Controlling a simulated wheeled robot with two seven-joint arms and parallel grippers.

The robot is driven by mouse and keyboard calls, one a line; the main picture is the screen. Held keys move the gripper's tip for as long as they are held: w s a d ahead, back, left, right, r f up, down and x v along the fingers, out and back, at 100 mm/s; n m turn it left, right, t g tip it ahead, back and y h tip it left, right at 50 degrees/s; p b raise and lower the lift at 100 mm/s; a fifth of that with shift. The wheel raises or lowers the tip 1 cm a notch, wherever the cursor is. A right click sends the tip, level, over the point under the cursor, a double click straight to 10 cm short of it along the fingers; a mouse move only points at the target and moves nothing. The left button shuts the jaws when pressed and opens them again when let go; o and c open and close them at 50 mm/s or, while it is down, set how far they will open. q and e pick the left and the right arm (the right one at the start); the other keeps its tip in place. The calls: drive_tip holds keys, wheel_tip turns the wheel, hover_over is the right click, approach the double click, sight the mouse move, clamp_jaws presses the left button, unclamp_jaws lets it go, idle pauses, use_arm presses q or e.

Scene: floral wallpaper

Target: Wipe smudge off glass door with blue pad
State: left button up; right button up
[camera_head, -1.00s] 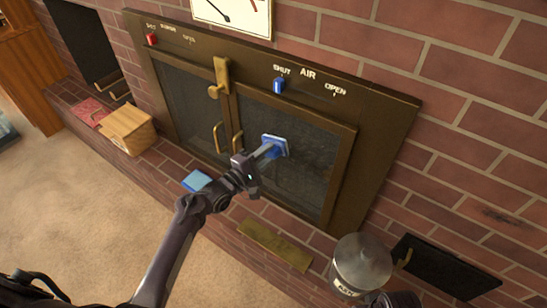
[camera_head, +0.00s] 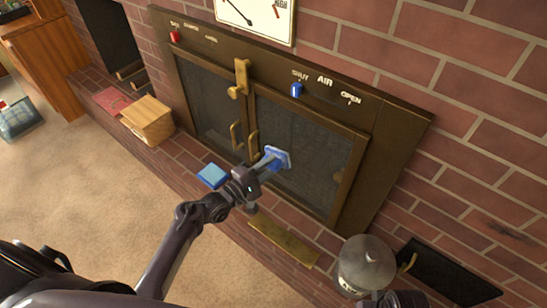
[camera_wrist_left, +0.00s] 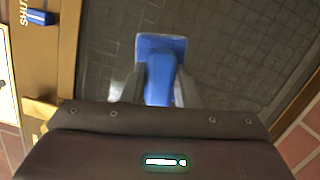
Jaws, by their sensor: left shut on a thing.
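The blue pad (camera_head: 279,158) is in my left gripper (camera_head: 266,162), which is shut on its handle. The pad lies at the right glass door (camera_head: 318,158) of the brass-framed fireplace, in its left lower part. I cannot tell whether it touches the glass. In the left wrist view the blue pad (camera_wrist_left: 160,45) stands upright between the two fingers, against the dark glass (camera_wrist_left: 235,50). A pale smear shows beside the pad there, but a smudge is hard to make out. My right gripper (camera_head: 400,300) is only partly visible at the bottom edge, near the metal can.
A light blue block (camera_head: 213,175) lies on the brick hearth below the doors. A brass plate (camera_head: 283,243) lies to its right. A lidded metal can (camera_head: 364,265) stands at the lower right. A wooden box (camera_head: 147,118) sits at the left. Brass handles (camera_head: 252,145) stick out between the doors.

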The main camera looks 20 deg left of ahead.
use_arm(q)
drive_tip(key=shift+s+a, duration=0.1)
drive_tip(key=shift+s, duration=0.05)
drive_tip(key=shift+s+a+r+p, duration=0.1)
drive_tip(key=shift+s+a+p, duration=0.1)
drive_tip(key=shift+s+p, duration=0.25)
drive_tip(key=shift+s+a+r+p, duration=0.15)
drive_tip(key=shift+s+p, duration=0.2)
drive_tip(key=shift+s, duration=0.2)
drive_tip(key=shift+s+a+f, duration=0.1)
drive_tip(key=shift+s+f, duration=0.05)
drive_tip(key=shift+s, duration=0.15)
